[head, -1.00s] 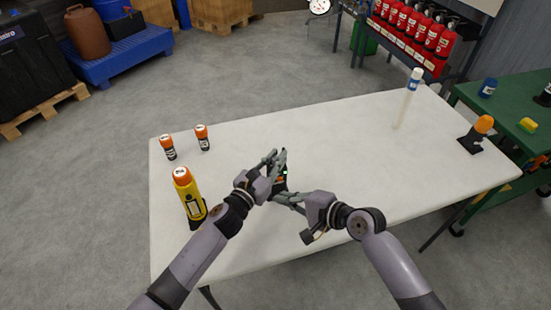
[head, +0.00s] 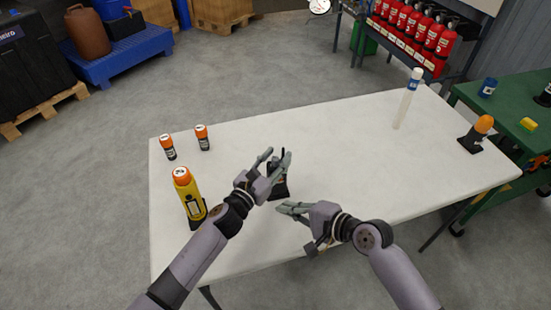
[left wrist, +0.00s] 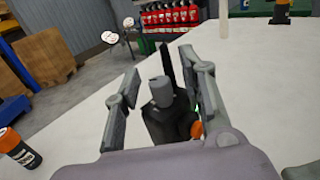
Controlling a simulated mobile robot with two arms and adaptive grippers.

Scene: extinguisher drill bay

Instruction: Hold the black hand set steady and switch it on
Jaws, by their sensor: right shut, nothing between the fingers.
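The black hand set (head: 278,193) stands upright on the white table (head: 340,150), partly hidden by my left gripper (head: 277,156) in the head view. In the left wrist view the hand set (left wrist: 168,125) shows a thin black antenna, a grey knob on top and an orange part at its right side. A small green spot shows by the right finger. My left gripper is open, with its fingers on either side of the hand set and a visible gap on the left. My right gripper (head: 281,208) is shut and empty, just in front of the hand set, apart from it.
A yellow torch with an orange head (head: 189,195) and two small orange-topped cylinders (head: 168,150) (head: 203,140) stand at the table's left. The table's middle is clear.

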